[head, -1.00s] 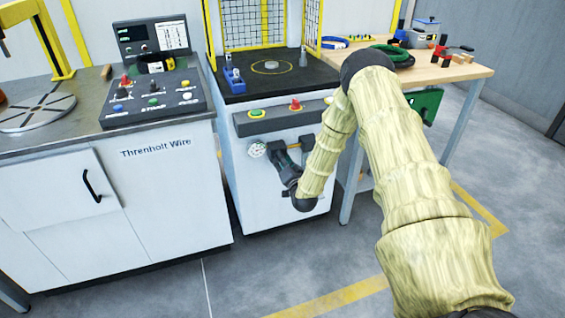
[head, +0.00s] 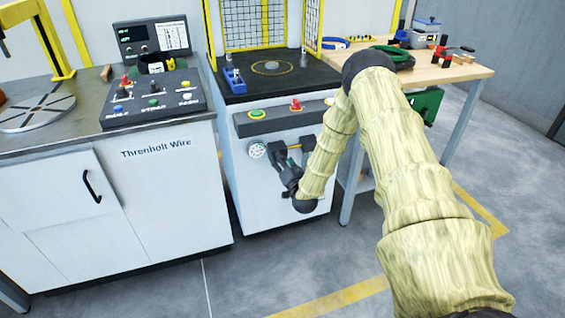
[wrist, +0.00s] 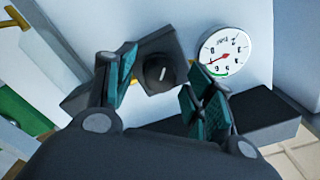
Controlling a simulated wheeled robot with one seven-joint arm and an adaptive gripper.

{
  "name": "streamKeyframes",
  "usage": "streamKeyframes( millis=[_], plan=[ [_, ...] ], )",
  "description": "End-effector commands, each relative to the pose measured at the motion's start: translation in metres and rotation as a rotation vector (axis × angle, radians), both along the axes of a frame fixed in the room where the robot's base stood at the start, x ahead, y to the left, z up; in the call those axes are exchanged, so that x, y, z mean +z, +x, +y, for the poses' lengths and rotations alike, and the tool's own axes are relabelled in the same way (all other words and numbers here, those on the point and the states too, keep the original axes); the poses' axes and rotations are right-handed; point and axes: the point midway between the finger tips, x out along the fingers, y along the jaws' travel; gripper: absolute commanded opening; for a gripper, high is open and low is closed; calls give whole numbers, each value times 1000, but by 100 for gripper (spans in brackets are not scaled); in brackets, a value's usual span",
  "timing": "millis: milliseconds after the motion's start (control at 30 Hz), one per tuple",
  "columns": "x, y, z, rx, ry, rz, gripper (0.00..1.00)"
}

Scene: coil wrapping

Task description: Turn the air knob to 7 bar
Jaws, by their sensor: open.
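The air knob (wrist: 160,72) is a round black knob with a white mark, on a dark housing on the white cabinet front. The round white pressure gauge (wrist: 223,52) is beside it in the wrist view and also shows in the head view (head: 257,150). Its red needle points to the lower left, near a green arc; the exact reading is too small to tell. My gripper (wrist: 162,92) is open, its teal-padded fingers spread either side of the knob in the picture; I cannot tell whether they touch it. In the head view my gripper (head: 283,155) hides the knob.
Above is a dark panel with a green button (head: 257,114) and a red button (head: 296,105). A control cabinet (head: 170,210) stands left, a wooden bench (head: 440,72) right. The floor in front is clear.

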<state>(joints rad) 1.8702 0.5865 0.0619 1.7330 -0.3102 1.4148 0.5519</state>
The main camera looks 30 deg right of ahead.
Motion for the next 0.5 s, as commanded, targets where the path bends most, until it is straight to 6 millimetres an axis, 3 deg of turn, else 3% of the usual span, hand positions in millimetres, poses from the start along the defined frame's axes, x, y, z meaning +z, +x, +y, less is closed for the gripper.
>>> streamKeyframes(
  millis=[167, 500],
  plan=[
    [-1, -21, 5, 0, 3, 2, 54],
    [-1, -80, 19, 0, 3, 2, 54]
  ],
)
